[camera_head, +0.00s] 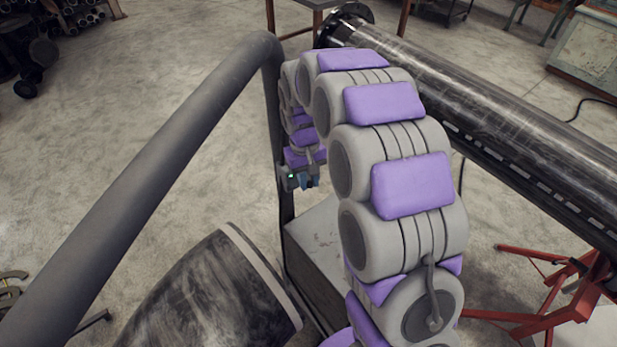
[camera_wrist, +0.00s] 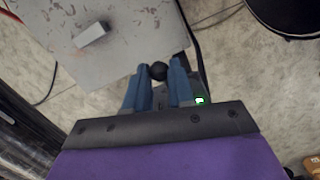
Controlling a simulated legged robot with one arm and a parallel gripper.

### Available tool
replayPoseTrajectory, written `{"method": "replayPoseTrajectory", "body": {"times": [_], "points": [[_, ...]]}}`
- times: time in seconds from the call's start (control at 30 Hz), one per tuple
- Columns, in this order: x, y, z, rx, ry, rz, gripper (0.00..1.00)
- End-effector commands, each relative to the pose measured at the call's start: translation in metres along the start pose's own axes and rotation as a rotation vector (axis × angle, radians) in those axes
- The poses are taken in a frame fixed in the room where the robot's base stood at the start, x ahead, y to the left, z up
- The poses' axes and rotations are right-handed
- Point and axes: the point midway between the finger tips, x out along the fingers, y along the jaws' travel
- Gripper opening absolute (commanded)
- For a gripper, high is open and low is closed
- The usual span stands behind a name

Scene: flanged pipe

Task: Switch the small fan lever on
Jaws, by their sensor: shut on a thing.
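My gripper (camera_wrist: 160,76) has two blue fingers, closed on a small black ball knob (camera_wrist: 158,70) that shows between their tips in the wrist view. The knob seems to be the end of the lever; the rest of the lever is hidden, and I cannot tell its position. A small green light (camera_wrist: 199,100) glows on a dark housing just right of the fingers. In the head view my gripper (camera_head: 311,182) is small and far off beside the post, with the green light (camera_head: 291,176) at its left. The knob cannot be made out there.
A scuffed grey surface (camera_wrist: 125,62) with a small pale block (camera_wrist: 92,34) lies below the gripper. A grey bent rail (camera_head: 150,170) stands at left, and a long dark flanged pipe (camera_head: 500,120) runs along the right on a red stand (camera_head: 550,310).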

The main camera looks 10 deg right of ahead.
Motion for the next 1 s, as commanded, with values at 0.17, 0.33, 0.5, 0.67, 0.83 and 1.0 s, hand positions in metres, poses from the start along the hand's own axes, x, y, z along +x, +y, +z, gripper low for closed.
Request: {"method": "replayPoseTrajectory", "body": {"times": [0.17,0.33,0.5,0.67,0.83,1.0], "points": [[0.000,-0.001,0.000,0.000,0.000,-0.001,0.34],[0.000,0.000,-0.001,0.000,0.000,-0.001,0.49],[0.000,0.000,-0.001,0.000,0.000,-0.001,0.49],[-0.004,0.000,-0.001,0.000,0.001,-0.001,0.49],[-0.020,0.000,-0.002,0.000,0.004,0.000,0.49],[-0.049,-0.001,-0.004,-0.001,0.008,0.001,0.49]]}}
